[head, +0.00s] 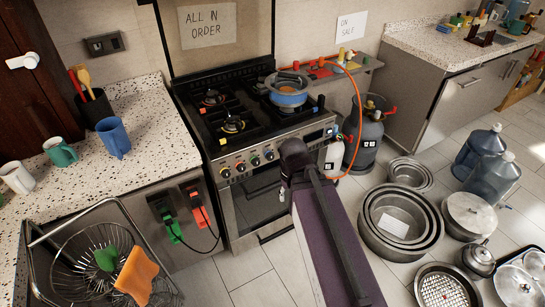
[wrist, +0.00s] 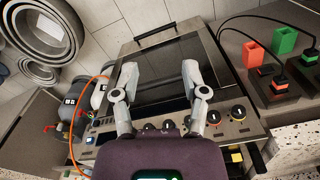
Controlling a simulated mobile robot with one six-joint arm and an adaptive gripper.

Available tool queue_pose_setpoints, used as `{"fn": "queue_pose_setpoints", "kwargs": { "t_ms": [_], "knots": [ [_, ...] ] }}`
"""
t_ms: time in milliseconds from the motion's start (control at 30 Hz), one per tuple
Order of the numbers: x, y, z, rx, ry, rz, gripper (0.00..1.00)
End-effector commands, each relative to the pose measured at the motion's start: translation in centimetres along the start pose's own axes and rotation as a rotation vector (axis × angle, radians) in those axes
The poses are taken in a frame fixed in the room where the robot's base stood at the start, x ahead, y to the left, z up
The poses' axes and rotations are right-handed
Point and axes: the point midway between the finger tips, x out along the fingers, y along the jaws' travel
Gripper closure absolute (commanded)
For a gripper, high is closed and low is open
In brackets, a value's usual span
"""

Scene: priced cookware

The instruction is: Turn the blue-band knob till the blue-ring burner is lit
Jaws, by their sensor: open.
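The black gas stove (head: 262,130) stands between two counters, with a row of knobs on its front panel. One knob (head: 269,154) seems to carry a blue band, but it is too small to be sure. A blue pot (head: 288,98) sits at the right of the hob. A yellow-marked burner (head: 232,123) and a red-marked burner (head: 212,97) are bare. I cannot make out a blue ring, and I see no flame. My gripper (wrist: 160,72) is open and empty in front of the oven door (wrist: 158,90). Its palm hides part of the knob row in the wrist view.
An orange hose (head: 357,100) runs down to gas cylinders (head: 367,135) right of the stove. Nested pots (head: 400,220) and water bottles (head: 492,180) stand on the floor at right. A wire basket (head: 75,225) stands front left.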

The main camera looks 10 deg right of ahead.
Motion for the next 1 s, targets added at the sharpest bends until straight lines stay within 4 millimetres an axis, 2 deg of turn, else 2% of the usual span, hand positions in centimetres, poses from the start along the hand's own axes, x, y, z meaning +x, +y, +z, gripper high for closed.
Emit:
{"fn": "queue_pose_setpoints", "kwargs": {
  "t_ms": [133,233,400,567,800,1000],
  "knots": [
    [0.0,0.0,0.0,0.0,0.0,0.0,0.43],
    [0.1,0.0,0.0,-0.002,0.002,-0.001,0.13],
    [0.9,-0.2,-0.7,-0.027,0.035,-0.025,0.13],
    [2.6,-0.8,-2.3,-0.102,0.129,-0.08,0.13],
    [5.4,-1.6,-6.6,-0.253,0.398,-0.177,0.13],
    [6.6,-1.3,-10.6,-0.353,0.679,-0.199,0.13]
  ]
}}
